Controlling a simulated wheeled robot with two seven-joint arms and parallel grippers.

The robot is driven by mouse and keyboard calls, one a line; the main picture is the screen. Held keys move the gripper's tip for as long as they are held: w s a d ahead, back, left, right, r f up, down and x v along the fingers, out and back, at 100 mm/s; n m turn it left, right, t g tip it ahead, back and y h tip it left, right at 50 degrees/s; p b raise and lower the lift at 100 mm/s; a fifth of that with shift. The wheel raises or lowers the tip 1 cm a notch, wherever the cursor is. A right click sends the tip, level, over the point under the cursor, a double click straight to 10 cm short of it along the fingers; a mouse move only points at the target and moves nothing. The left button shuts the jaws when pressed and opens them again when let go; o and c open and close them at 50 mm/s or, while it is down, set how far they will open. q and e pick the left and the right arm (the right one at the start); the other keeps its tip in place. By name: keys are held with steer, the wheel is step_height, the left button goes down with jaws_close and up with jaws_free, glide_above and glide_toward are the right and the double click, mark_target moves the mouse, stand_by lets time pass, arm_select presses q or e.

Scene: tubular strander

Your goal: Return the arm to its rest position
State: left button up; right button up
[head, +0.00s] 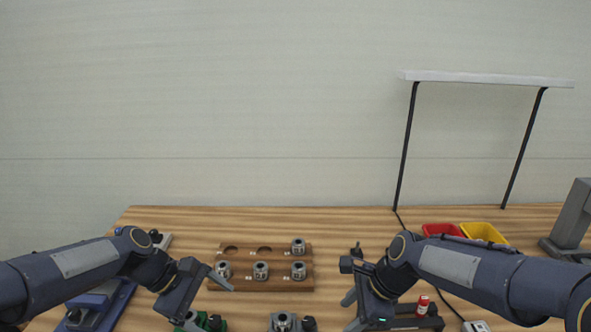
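My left arm comes in from the left, and its gripper (212,305) hangs over the front left of the table with its fingers apart and nothing between them. My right arm comes in from the right. Its gripper (346,314) is over the front middle right of the table, fingers apart and empty. Both grippers are to either side of a wooden board (240,284). The board has several metal collars in it and two empty round recesses in its back row.
A green fixture (216,324) and a grey fixture with a metal collar (283,321) stand at the front edge. A blue device (97,303) is at left. Red (440,229) and yellow (484,231) bins, a small red bottle (422,305) and a grey machine (572,222) are at right.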

arm_select(q)
steer(key=s+a+m+t+y, duration=0.2)
steer(key=s+m, duration=0.4)
steer(key=s, duration=0.5)
steer(key=s+a+r+m+t+y, duration=0.1)
steer(key=s+m+t, duration=0.1)
steer(key=s+m, duration=0.4)
steer(key=s, duration=0.5)
steer(key=shift+s+a+r+t+y, duration=0.2)
steer(key=shift+a+r+t+y, duration=0.1)
steer(key=shift+a+y, duration=0.1)
arm_select(e)
steer(key=s+d+r+n+t, duration=0.1)
steer(key=s+d+n, duration=0.2)
steer(key=s+n, duration=0.2)
steer(key=s+d+r+n+t, duration=0.1)
steer(key=s+d+n, duration=0.2)
steer(key=s+n, duration=0.3)
steer(key=s+d+r+n+t+h, duration=0.1)
steer(key=s+d+n, duration=0.2)
steer(key=s, duration=0.8)
steer(key=n, duration=0.2)
steer(key=shift+s+r+n+t, duration=0.2)
steer(key=shift+n+t, duration=0.1)
steer(key=shift+t, duration=0.1)
